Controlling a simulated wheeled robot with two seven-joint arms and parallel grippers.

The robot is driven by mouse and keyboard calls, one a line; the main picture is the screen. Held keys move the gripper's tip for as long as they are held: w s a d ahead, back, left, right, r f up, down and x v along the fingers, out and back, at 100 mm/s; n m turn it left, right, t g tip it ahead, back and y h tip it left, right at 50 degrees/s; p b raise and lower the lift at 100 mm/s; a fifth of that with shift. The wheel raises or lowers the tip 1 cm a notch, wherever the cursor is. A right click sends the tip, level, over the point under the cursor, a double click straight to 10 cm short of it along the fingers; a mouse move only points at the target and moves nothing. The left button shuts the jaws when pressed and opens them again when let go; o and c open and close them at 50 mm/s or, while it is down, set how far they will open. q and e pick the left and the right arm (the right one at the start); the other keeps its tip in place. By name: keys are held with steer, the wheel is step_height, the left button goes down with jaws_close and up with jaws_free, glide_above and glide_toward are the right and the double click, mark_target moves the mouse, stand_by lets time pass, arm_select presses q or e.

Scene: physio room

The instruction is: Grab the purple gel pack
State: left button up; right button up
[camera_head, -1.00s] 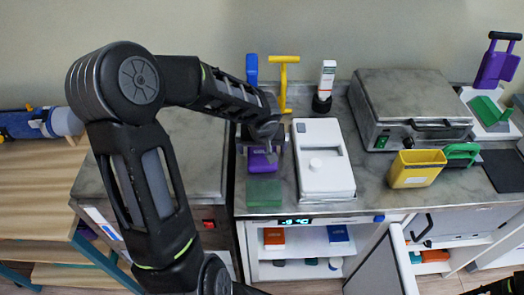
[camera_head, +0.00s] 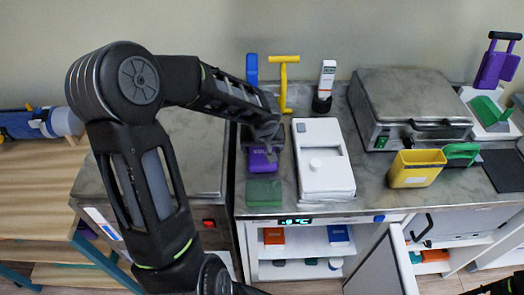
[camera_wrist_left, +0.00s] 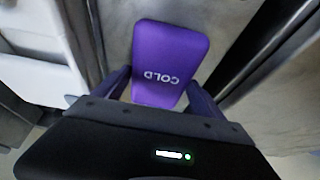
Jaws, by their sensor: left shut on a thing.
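The purple gel pack (camera_head: 262,160), a flat rounded slab, is on the steel counter beside the white device, partly hidden by my left gripper (camera_head: 262,143) in the head view. In the left wrist view the gel pack (camera_wrist_left: 170,62) shows the word COLD and sits between the two fingers of my left gripper (camera_wrist_left: 160,88), which is shut on it. I cannot tell whether the pack still touches the counter.
A green block (camera_head: 264,193) lies just in front of the pack. A white device (camera_head: 324,175) stands close on its right. Blue (camera_head: 252,68) and yellow (camera_head: 285,85) handled tools stand behind. A yellow bin (camera_head: 416,169) and a steel press (camera_head: 412,98) are further right.

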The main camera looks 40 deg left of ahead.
mark_target(263, 150)
arm_select(q)
steer(key=c, duration=0.3)
steer(key=shift+r, duration=0.1)
step_height(263, 150, up, 10)
stand_by(0.5)
steer(key=shift+d, duration=0.1)
stand_by(0.4)
